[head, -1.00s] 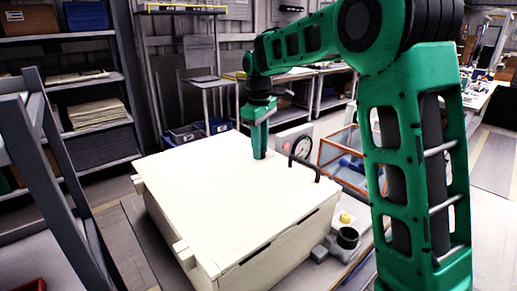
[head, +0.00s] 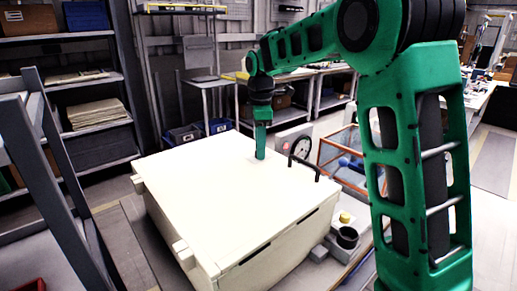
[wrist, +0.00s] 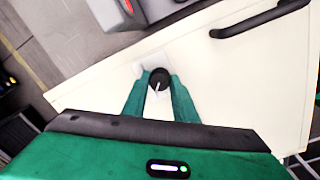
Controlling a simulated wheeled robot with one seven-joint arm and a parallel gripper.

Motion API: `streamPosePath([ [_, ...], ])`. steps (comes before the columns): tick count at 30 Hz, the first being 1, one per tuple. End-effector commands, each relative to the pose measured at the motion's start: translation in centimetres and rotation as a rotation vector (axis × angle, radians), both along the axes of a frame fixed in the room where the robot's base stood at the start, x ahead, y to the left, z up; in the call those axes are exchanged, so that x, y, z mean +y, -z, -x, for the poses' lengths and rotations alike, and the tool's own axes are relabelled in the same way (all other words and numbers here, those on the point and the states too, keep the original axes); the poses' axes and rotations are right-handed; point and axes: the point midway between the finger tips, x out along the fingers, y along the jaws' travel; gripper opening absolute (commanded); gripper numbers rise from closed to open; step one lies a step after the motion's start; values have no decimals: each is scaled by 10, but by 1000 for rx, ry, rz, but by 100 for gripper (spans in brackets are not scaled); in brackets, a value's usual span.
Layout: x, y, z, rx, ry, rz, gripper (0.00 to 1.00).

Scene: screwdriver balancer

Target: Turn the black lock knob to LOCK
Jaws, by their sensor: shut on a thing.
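The black lock knob (wrist: 159,79) is round with a white pointer line and sits on a small pale plate (wrist: 153,62) on the cream cabinet lid (wrist: 215,65). In the wrist view the pointer slants slightly from straight up-down; no lettering is legible. My gripper (wrist: 160,84) has its two green fingers on either side of the knob, shut on it. In the head view my gripper (head: 260,154) reaches down to the far part of the lid (head: 215,200), and the fingers hide the knob.
A black bar handle (head: 304,171) stands on the lid right of my gripper. A round gauge (head: 304,146) is behind it. A yellow button (head: 345,217) and a black cup (head: 347,235) sit beside the cabinet. An orange-framed clear case (head: 340,155) stands to the right.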

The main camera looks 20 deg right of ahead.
Motion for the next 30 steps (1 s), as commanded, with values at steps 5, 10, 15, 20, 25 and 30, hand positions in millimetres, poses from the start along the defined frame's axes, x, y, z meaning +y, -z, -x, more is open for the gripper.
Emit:
streamPosePath([
  [5,-5,-2,-3,-8,-2,2,3],
  [10,-5,-2,-3,-9,-1,2,3],
  [15,-6,-2,-3,-10,0,2,33],
  [20,-4,-1,-2,-7,-4,2,44],
  [25,-3,-1,-1,-5,-6,1,44],
  [30,-2,-12,-2,-7,-7,0,44],
])
